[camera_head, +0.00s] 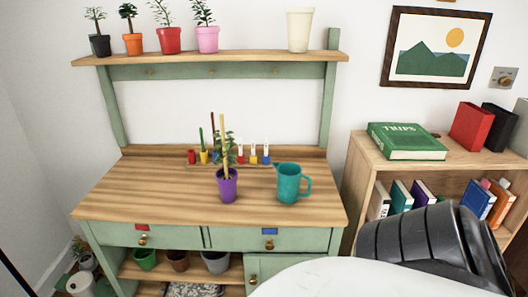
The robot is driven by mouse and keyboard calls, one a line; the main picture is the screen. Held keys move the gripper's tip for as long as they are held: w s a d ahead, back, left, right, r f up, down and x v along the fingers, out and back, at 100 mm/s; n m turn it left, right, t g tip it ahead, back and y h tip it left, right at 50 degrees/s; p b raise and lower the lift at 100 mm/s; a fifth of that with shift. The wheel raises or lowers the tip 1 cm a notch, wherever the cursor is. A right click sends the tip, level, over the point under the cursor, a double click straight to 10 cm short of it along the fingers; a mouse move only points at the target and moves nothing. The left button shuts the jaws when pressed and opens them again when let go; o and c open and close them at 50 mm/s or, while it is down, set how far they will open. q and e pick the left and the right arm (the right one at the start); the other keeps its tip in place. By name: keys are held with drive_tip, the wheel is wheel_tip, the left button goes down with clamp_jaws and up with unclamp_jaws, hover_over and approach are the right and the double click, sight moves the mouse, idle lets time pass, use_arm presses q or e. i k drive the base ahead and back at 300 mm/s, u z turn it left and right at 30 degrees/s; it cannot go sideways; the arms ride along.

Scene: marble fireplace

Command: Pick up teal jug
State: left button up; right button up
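The teal jug (289,184) stands upright on the wooden top of the green potting bench (130,198), right of the middle and near the front. Its handle points right and its spout points left. A purple pot (228,187) with a staked plant stands to its left, with a gap between them. Neither of my grippers is in view. A dark grey ribbed part and a white rounded part, seemingly of my own body, fill the lower right.
An upper shelf (255,57) holds potted plants and a cream pot (299,29). A bookcase (366,160) with a green book (407,141) stands at right. The bench top's left side is clear.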

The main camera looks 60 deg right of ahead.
sight(291, 184)
drive_tip(key=i, duration=1.2)
drive_tip(key=z, duration=2.2)
